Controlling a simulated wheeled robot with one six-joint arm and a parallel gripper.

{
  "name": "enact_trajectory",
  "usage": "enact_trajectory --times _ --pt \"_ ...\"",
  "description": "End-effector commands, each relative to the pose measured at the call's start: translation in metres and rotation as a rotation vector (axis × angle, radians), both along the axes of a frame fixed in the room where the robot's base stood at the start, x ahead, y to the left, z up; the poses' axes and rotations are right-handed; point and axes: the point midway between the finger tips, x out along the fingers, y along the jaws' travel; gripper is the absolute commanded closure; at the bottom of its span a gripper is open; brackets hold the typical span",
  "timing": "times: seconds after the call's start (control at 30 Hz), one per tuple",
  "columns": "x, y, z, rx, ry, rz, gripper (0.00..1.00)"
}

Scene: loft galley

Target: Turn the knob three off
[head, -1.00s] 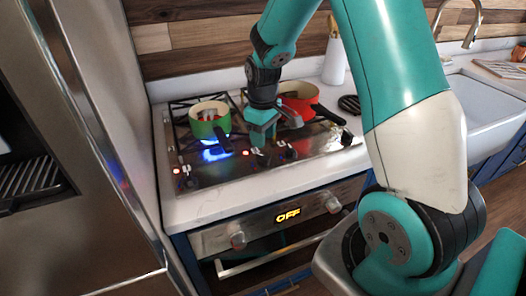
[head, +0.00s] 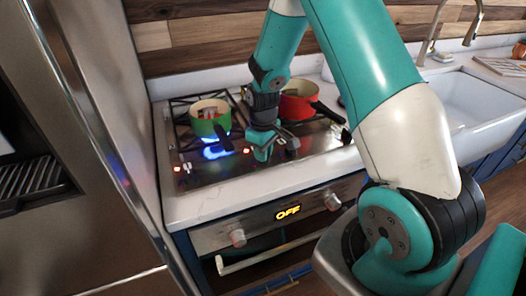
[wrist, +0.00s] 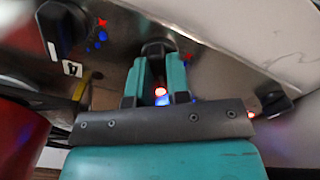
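The stove's steel top (head: 205,177) has a row of knobs and small red lights along its front. In the wrist view, a dark knob (wrist: 154,47) lies just beyond the fingertips of my gripper (wrist: 158,62); its number is hidden. The fingers are apart, with a gap between them, and I cannot tell whether they touch the knob. A red light (wrist: 160,92) shows through the gap. Another black knob (wrist: 60,28), with a label "4" (wrist: 71,69), stands to the left. In the head view, my gripper (head: 263,152) is low over the stove's front, partly hiding the knobs.
A green pot (head: 209,126) sits above a blue flame (head: 216,151) at the left. A red pot (head: 300,102) stands behind my gripper, its dark handle pointing front right. The oven panel below shows "OFF" (head: 288,212). A steel appliance (head: 100,130) bounds the left side.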

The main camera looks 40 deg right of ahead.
Motion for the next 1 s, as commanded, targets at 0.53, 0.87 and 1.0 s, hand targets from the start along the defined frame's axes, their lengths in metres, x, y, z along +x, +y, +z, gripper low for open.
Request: enact_trajectory --times 0.53,0.87,1.0 --pt "0.0004 -0.0001 0.0004 -0.001 0.0 -0.182 1.0" --pt "0.0007 -0.0002 0.0007 -0.001 -0.001 -0.429 1.0" --pt "0.0007 -0.0002 0.0008 -0.001 -0.001 -0.512 1.0"
